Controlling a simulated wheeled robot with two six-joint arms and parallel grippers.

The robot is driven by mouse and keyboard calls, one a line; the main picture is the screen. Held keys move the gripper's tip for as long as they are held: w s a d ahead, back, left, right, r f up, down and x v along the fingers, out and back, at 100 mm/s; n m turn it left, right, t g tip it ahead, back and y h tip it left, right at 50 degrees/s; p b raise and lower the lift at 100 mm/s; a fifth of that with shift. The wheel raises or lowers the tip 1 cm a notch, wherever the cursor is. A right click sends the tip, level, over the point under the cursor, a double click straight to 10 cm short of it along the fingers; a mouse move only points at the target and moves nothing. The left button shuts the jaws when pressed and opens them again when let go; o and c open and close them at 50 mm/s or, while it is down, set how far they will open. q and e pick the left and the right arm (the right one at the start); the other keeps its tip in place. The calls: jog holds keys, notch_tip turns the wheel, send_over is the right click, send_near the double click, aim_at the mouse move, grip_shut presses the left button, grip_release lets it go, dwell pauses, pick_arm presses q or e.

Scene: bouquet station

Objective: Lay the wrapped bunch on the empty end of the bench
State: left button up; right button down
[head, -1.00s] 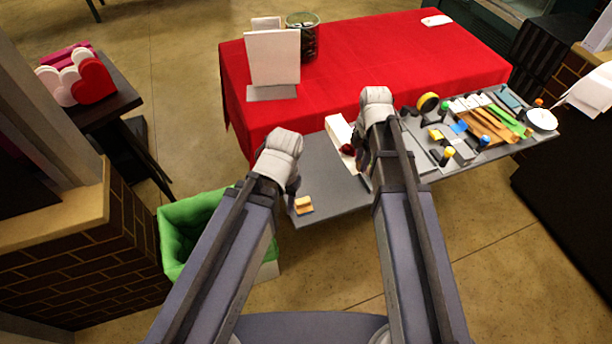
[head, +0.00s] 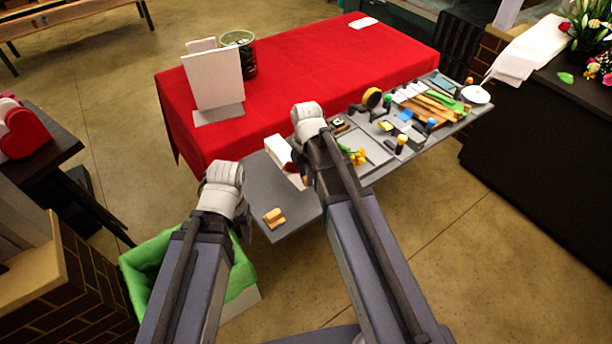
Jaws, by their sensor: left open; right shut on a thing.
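The wrapped bunch (head: 277,151), white with a dark red patch at its lower part, shows just left of my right gripper (head: 303,160). My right gripper is shut on it, over the left part of the grey bench; my wrist and forearm hide the grip and part of the bunch. I cannot tell whether it touches the bench. Yellow flowers (head: 357,156) with green show right of my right forearm; whether they belong to the bunch is unclear. The bare end of the bench (head: 262,182) is at the left. My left gripper (head: 243,226) is open and empty, beside that end.
A small tan block (head: 274,217) lies on the bench's front left corner. Tools, tape and sticks crowd the bench's right side. A red-covered table (head: 300,80) with a white sign (head: 214,80) stands behind. A green-lined bin (head: 240,275) is below left.

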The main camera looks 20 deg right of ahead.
jog(key=shift+f+b, duration=3.7)
jog(key=shift+f, duration=0.45)
jog(key=shift+c, duration=1)
grip_release()
notch_tip(320, 180, up, 7)
jog(key=p, duration=0.6)
jog(key=shift+r+p, duration=0.1)
jog(key=shift+p, duration=0.25)
